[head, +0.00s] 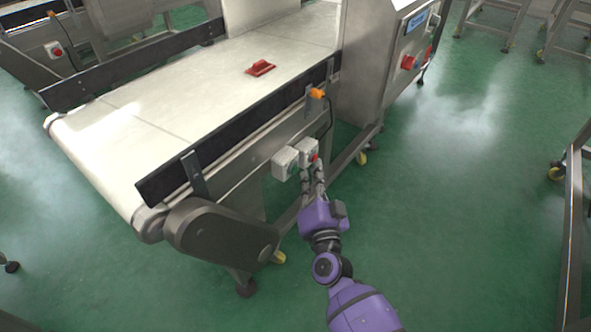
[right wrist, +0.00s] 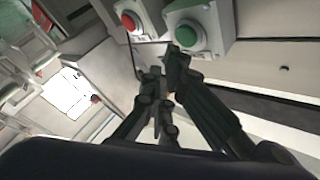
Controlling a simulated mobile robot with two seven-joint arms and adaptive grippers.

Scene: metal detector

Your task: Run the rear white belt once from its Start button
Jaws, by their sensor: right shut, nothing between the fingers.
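The white belt (head: 190,95) runs diagonally across the head view. Two small button boxes sit on its near side rail. The left box (head: 285,164) and the right box (head: 308,149), with a red button (head: 315,157), show in the head view. In the right wrist view the green button (right wrist: 187,35) is on one box and the red button (right wrist: 130,22) on the other. My right gripper (head: 312,172) is shut and empty, just in front of the boxes. Its fingertips (right wrist: 166,62) appear just below the green button; contact cannot be told. My left gripper is out of view.
A red object (head: 260,68) lies on the belt. The metal detector housing (head: 375,55) stands at the belt's right, with a red knob (head: 408,62). An orange sensor (head: 317,93) sits on the rail above the boxes. The green floor (head: 450,170) at right is open.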

